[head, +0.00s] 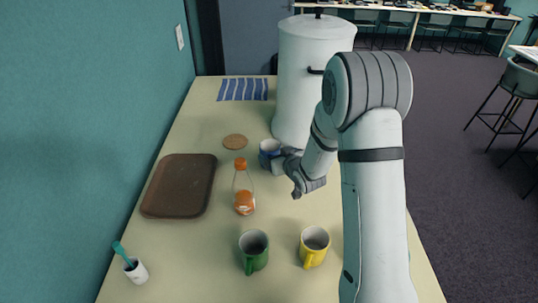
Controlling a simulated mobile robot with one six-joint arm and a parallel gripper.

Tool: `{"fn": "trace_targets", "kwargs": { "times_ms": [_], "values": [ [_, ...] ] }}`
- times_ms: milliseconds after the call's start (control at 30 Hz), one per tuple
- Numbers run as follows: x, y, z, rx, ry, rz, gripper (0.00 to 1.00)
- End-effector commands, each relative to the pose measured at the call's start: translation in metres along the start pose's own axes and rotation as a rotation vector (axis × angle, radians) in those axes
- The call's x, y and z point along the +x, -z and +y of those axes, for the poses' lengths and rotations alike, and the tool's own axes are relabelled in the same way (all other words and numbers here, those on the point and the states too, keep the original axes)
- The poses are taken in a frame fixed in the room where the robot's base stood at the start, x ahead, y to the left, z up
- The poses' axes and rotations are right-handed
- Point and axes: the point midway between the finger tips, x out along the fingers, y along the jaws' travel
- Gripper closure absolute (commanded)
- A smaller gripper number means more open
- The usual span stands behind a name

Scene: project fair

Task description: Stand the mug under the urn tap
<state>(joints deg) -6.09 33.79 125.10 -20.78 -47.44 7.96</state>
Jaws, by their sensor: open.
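A blue mug (265,158) with a pale inside stands upright on the table, just left of the urn's base. My gripper (281,161) is open at the mug's near right side; whether its fingers touch the mug I cannot tell. The tall white urn (302,95) stands at the back right of the table, partly behind my arm. A dark handle shows on its side, but I cannot make out its tap. A green mug (253,251) and a yellow mug (314,246) stand upright at the front of the table.
A bottle with an orange cap (243,190) stands near the blue mug, between it and a brown tray (180,187). A round coaster (235,141), a striped cloth (243,90) and a white cup with a teal brush (135,270) also lie about. The wall borders the left.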

Motion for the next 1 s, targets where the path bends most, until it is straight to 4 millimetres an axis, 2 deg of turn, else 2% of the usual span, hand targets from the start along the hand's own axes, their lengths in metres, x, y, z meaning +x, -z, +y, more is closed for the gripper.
{"fn": "trace_targets", "kwargs": {
  "times_ms": [367, 633, 767, 1000],
  "values": [
    [0.033, 0.003, 0.000, 0.000, 0.002, 0.000, 0.07],
    [0.067, 0.003, 0.000, -0.001, 0.002, 0.000, 0.07],
    [0.074, 0.002, 0.000, -0.001, 0.001, 0.000, 0.07],
    [0.075, 0.001, 0.000, -0.001, 0.001, 0.000, 0.08]
  ]
}}
